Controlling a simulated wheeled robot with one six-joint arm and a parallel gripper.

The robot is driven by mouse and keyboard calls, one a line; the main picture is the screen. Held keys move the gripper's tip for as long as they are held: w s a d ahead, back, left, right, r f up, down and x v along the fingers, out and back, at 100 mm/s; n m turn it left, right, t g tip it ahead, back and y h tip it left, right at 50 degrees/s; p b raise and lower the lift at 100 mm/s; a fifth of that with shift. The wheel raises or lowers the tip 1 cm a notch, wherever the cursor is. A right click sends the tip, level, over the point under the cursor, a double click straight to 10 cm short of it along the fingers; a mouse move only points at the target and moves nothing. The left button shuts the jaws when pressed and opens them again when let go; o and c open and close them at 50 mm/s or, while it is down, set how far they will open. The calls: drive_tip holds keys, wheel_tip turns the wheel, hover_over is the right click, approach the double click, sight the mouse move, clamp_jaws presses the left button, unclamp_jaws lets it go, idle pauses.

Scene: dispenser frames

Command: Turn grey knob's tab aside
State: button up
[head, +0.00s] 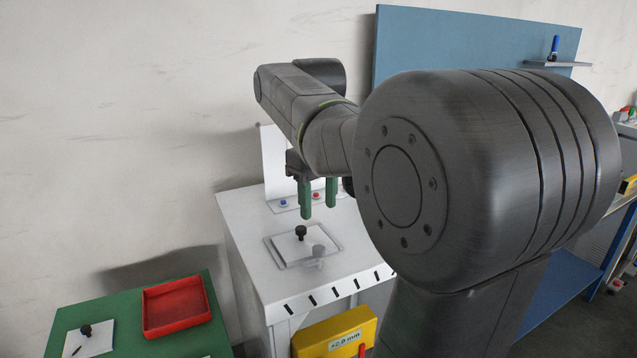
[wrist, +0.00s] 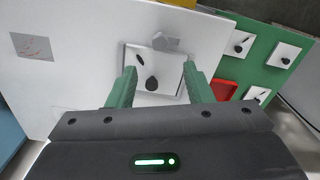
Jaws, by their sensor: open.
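The grey knob (head: 318,252) stands at the near edge of a white plate (head: 290,252) on the white cabinet top. In the wrist view the grey knob (wrist: 172,44) is at the plate's upper edge. Its tab is too small and pale to make out clearly. The plate carries a black knob (head: 300,233), which also shows in the wrist view (wrist: 151,83) beside a black mark. My gripper (head: 318,212) has green fingers, apart and empty, pointing down above the plate. In the wrist view the fingers (wrist: 159,72) straddle the black knob, with the grey knob beyond them.
A green table (head: 130,300) at lower left holds a red tray (head: 177,308) and plates with black knobs. A yellow box (head: 335,335) is on the cabinet's front. A white panel with coloured buttons stands behind. The cabinet top around the plate is mostly clear.

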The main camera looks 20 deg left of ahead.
wheel_tip(320, 180, up, 4)
hover_over(318, 248)
drive_tip(key=shift+r, duration=0.15)
drive_tip(key=shift+d, duration=0.1)
idle(0.4)
wheel_tip(318, 248, down, 14)
drive_tip(key=shift+p, duration=0.45)
drive_tip(key=shift+r, duration=0.1)
